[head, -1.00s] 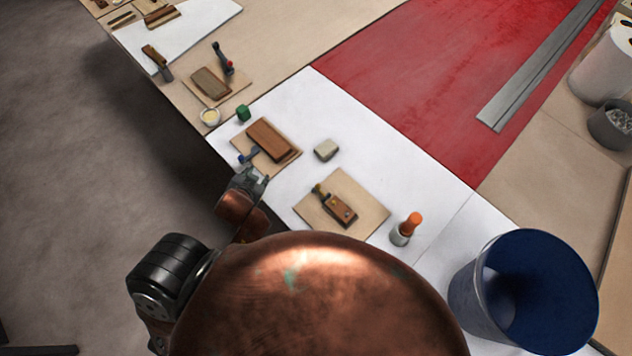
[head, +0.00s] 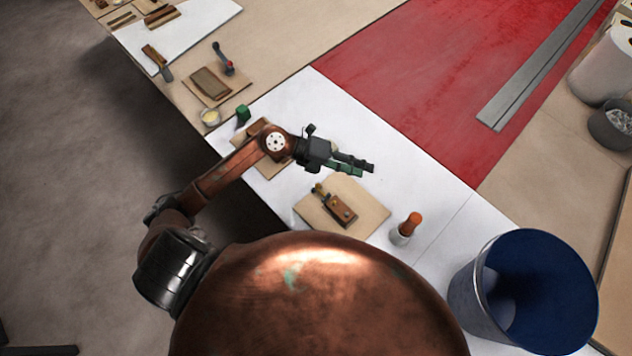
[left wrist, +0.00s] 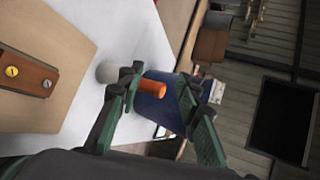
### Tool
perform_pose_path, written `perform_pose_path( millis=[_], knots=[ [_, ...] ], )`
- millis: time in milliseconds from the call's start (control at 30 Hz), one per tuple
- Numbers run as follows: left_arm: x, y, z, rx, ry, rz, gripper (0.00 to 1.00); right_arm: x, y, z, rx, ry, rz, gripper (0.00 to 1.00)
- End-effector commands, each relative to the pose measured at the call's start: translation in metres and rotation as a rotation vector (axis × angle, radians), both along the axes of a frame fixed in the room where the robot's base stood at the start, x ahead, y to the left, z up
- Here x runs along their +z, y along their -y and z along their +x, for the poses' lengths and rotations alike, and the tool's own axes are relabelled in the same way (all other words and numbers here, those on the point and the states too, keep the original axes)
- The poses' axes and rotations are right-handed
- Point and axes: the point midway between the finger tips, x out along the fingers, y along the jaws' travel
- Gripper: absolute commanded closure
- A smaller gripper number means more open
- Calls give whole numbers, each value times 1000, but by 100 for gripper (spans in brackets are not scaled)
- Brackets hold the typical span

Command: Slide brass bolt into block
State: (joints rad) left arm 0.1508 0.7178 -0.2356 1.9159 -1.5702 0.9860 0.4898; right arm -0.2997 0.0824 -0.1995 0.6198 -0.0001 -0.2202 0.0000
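The wooden block (head: 341,210) lies on a tan board (head: 368,207) on the white bench top. The brass bolt (head: 321,191) shows at the block's upper-left end; how far it sits in the block is too small to tell. In the left wrist view the block (left wrist: 22,76) is at the left edge, with a yellow and a silver dot on it; the bolt is out of that picture. My left gripper (head: 367,169) is above the bench, up and right of the block in the head view. Its green-padded fingers (left wrist: 160,103) are apart and empty. My right gripper is not in view.
A large blue bucket (head: 470,290) stands farther right. Another board with a brown block (head: 252,131) lies partly under my left arm. The red area (head: 420,90) is mostly clear.

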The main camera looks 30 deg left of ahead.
Motion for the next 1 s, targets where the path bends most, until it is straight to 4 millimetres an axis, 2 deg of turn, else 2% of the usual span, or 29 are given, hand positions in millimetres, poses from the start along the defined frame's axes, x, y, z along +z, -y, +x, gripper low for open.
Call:
perform_pose_path(
  millis=[33,100,200,300,400,533,800,1000],
  knots=[
    [-27,-18,-1,-43,-37,141,68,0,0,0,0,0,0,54],
    [-59,-49,-6,-83,-102,318,68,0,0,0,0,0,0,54],
    [-88,-95,-10,-102,-189,520,68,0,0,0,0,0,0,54],
    [-102,-130,-13,-102,-256,654,68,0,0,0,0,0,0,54],
    [-108,-149,-16,-98,-295,723,68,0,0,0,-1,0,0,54],
    [-119,-152,-17,-98,-311,744,68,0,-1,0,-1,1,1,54],
    [-159,-138,-16,-99,-310,741,68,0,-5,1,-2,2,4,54],
    [-179,-131,-14,-99,-307,740,68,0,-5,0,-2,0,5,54]
  ],
)
